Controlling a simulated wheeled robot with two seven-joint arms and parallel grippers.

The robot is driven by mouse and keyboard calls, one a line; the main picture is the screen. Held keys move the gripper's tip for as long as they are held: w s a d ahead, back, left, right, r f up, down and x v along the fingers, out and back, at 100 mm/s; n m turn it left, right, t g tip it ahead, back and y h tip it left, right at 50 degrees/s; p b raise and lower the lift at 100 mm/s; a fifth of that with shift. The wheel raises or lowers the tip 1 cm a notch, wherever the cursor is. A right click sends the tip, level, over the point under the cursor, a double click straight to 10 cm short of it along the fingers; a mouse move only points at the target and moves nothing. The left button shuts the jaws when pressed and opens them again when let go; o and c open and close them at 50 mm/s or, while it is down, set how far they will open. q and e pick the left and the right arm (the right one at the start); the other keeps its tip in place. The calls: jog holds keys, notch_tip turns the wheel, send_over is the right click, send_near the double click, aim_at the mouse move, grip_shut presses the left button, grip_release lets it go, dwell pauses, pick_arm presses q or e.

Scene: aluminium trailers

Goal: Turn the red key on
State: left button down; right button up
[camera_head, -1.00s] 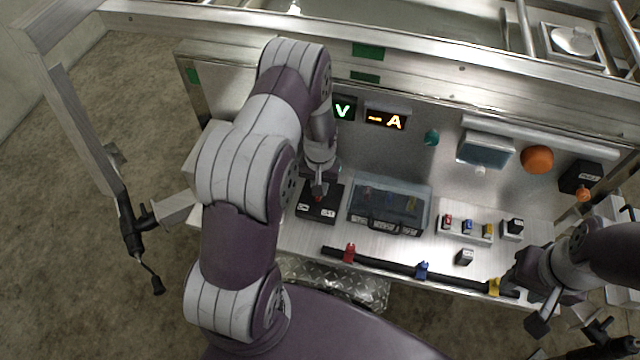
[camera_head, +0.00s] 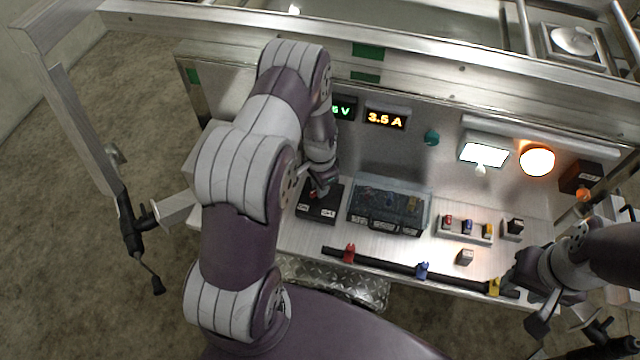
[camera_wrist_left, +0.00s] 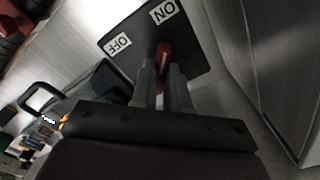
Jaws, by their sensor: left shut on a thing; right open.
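The red key (camera_wrist_left: 164,54) sits on a black switch box (camera_head: 320,213). In the left wrist view the box carries an ON label (camera_wrist_left: 164,12) and an OFF label (camera_wrist_left: 119,44). The key's visible red end points towards ON. My left gripper (camera_wrist_left: 162,82) is shut on the key, one finger on each side, hiding part of it. In the head view my left gripper (camera_head: 318,188) is over the box. My right gripper (camera_head: 528,298) is open at the lower right, near the panel's front edge.
A green display (camera_head: 342,109) reads partly "V", and an orange display (camera_head: 385,119) reads "3.5 A". An orange lamp (camera_head: 537,161) and a white light (camera_head: 484,154) glow. A clear-lidded box (camera_head: 388,207) stands close right of the switch box. A dark bar (camera_head: 388,264) with coloured clips lies in front.

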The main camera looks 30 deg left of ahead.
pick_arm(q)
jog(key=shift+m, duration=0.3)
dwell(0.4)
jog(key=c, duration=1.1)
grip_release()
notch_tip(320, 180, up, 13)
jog(key=shift+f+b, duration=0.1)
jog(key=shift+b, duration=0.25)
jog(key=shift+s+d+r+n+t, duration=0.25)
jog(key=shift+s+d+r+n, duration=1)
jog(key=shift+s, duration=1.05)
jog(key=shift+s+d+r+n+t, duration=0.2)
jog(key=shift+s+d+r+n, duration=0.6)
jog(key=shift+s+d+r, duration=1.15)
jog(key=shift+s+d+r+n+t, duration=0.25)
jog(key=shift+s+d+r+n, duration=0.85)
jog(key=shift+s, duration=1.55)
